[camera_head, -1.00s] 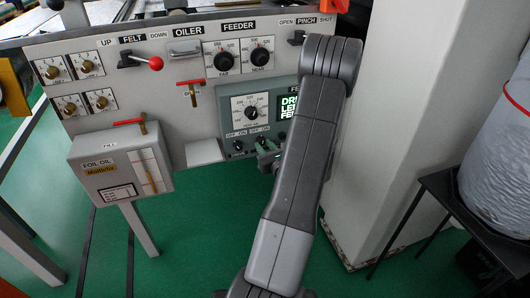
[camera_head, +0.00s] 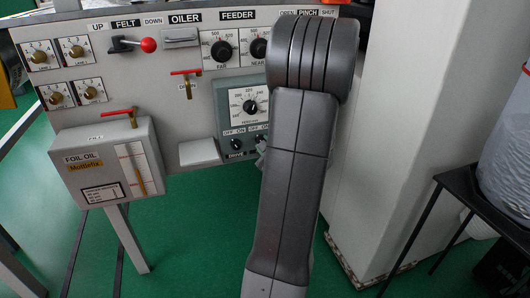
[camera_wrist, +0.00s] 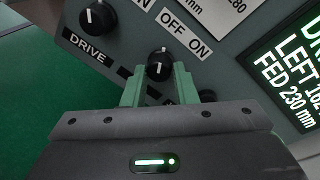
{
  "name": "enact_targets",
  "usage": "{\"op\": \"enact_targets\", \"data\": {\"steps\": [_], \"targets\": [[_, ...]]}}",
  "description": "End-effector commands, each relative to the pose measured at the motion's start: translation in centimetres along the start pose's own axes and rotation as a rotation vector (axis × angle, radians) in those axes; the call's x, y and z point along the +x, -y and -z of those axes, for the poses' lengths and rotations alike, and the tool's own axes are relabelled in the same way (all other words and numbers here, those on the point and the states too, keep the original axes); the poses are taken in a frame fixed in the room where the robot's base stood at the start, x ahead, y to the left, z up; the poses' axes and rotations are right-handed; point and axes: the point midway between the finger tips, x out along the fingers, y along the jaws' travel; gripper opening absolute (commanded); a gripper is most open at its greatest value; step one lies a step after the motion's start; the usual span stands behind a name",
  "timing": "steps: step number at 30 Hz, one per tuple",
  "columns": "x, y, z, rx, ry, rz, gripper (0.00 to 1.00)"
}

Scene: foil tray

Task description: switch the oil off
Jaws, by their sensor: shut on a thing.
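In the wrist view the two green fingers of my gripper (camera_wrist: 159,76) are shut on a small black knob (camera_wrist: 160,58) with a white pointer line. An OFF ON label (camera_wrist: 185,36) sits just above it. The knob's name below is mostly hidden by the fingers and gripper body. The DRIVE knob (camera_wrist: 97,18) is to the left, clear of the fingers. In the head view the grey-green control box (camera_head: 224,98) carries the DRIVE knob (camera_head: 236,144) and a second OFF ON switch, partly hidden by my arm. My gripper is mostly hidden there.
A lit display (camera_wrist: 295,65) is right of the fingers in the wrist view. The foil oil box (camera_head: 85,180) with a red-handled valve (camera_head: 120,112) stands at left. A white pillar (camera_head: 385,120) and dark table (camera_head: 455,185) are at right.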

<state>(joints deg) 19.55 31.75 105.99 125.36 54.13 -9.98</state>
Motion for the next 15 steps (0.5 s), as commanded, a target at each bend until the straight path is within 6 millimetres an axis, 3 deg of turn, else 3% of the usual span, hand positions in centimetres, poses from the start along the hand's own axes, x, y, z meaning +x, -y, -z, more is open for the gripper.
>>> {"op": "enact_targets", "data": {"steps": [15], "targets": [[-0.04,-0.14,0.03,-0.040,-0.007,-0.003,0.03]]}}
